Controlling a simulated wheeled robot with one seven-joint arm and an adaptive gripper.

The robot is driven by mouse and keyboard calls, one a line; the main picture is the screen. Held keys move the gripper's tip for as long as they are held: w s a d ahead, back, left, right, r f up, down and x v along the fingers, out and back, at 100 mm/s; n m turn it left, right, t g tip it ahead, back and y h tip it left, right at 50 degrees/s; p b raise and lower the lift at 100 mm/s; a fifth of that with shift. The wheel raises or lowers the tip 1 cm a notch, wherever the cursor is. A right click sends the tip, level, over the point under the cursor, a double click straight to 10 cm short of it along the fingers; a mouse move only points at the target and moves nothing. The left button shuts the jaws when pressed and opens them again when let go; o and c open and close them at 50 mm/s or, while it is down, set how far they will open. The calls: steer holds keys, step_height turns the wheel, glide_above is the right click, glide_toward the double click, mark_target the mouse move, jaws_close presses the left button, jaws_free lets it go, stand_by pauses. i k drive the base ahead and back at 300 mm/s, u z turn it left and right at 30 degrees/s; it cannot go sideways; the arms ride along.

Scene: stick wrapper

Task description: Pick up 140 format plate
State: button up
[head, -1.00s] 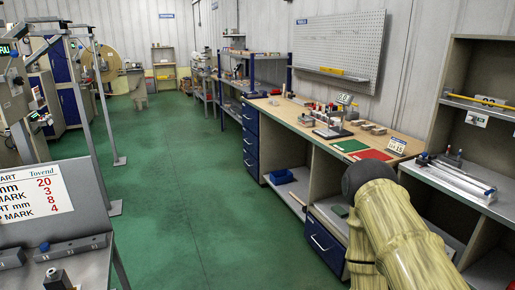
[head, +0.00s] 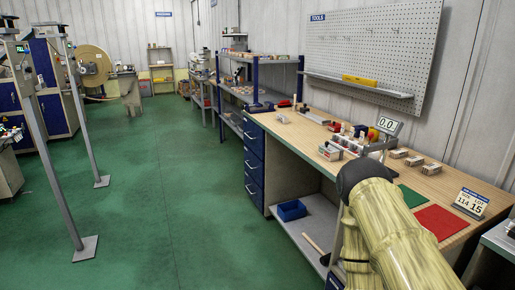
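I cannot pick out a plate marked 140 in the head view. Several small grey-brown blocks (head: 414,160) lie in a row on the wooden workbench (head: 322,143), behind the green mat; no marking on them is readable. A grey metal piece (head: 313,116) lies farther back on the bench. My gripper is not in view; only my arm in its yellowish cover shows at the lower right, in front of the bench, hiding part of the bench top.
A green mat (head: 412,196), red mat (head: 440,221) and number sign (head: 470,202) are on the near bench top. A blue bin (head: 291,210) sits on the lower shelf. The green floor (head: 165,200) left of the bench is clear.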

mark_target(282, 118)
steer(key=z, duration=0.15)
steer(key=i, duration=2.25)
steer(key=u, duration=2.15)
steer(key=k, duration=0.6)
steer(key=z, duration=1.45)
steer(key=i, duration=1)
